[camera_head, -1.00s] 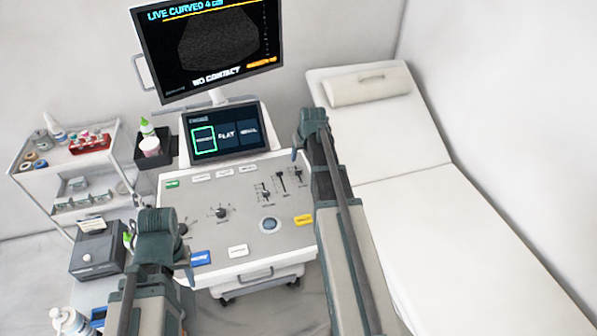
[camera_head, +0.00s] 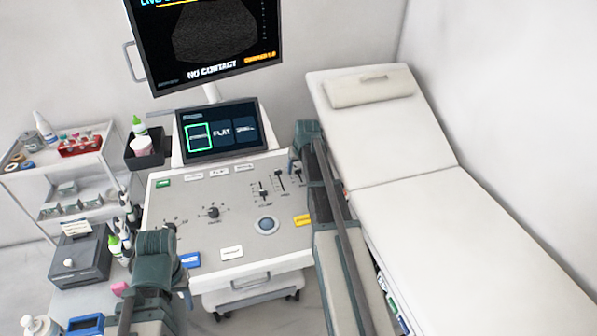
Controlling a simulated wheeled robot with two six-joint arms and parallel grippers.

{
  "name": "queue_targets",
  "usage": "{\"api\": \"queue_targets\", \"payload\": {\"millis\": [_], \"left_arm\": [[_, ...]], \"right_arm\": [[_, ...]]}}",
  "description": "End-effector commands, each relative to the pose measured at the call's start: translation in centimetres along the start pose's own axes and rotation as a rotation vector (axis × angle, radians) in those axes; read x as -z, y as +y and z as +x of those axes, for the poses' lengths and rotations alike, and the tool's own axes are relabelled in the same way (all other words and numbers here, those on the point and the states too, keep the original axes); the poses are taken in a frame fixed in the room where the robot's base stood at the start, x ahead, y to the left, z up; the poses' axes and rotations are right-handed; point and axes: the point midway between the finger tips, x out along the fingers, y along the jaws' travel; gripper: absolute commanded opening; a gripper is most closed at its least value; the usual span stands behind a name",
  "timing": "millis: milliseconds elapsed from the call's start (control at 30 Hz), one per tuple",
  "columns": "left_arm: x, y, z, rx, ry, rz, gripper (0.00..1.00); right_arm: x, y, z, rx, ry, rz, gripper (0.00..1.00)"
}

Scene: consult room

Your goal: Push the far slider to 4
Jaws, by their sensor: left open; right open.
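The ultrasound console panel (camera_head: 190,233) has several sliders at its right side. One slider (camera_head: 263,190) stands left of the others, a second slider (camera_head: 279,178) is in the middle, and a third slider (camera_head: 297,175) is at the right, close to my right gripper. The scale marks are too small to read. My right gripper (camera_head: 296,160) is over the panel's right edge, just above and beside the right slider; its fingers are mostly hidden by the wrist. My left gripper (camera_head: 188,290) is low at the panel's front left corner, away from the sliders, its fingers partly hidden.
A touchscreen (camera_head: 221,131) and a large monitor (camera_head: 210,40) stand behind the panel. A knob (camera_head: 213,212) and trackball (camera_head: 265,225) lie left of my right arm. An exam bed (camera_head: 470,240) is at the right. A supply cart (camera_head: 60,185) and bottles stand at the left.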

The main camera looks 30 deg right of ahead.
Motion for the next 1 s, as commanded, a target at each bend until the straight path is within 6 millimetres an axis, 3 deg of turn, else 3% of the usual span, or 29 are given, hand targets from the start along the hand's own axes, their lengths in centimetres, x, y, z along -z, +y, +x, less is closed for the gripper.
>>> {"api": "queue_targets", "payload": {"millis": [167, 500, 1000], "left_arm": [[-0.01, -0.01, -0.08, 0.0, 0.0, 0.0, 0.5], [-0.01, -0.01, -0.08, 0.0, 0.0, 0.0, 0.5], [-0.01, -0.01, -0.08, 0.0, 0.0, 0.0, 0.5]], "right_arm": [[0.02, -0.01, -0.09, 0.0, 0.0, 0.0, 0.61], [0.01, 0.0, -0.08, 0.0, 0.0, 0.0, 0.0], [0.01, 0.0, -0.08, 0.0, 0.0, 0.0, 0.0]]}}
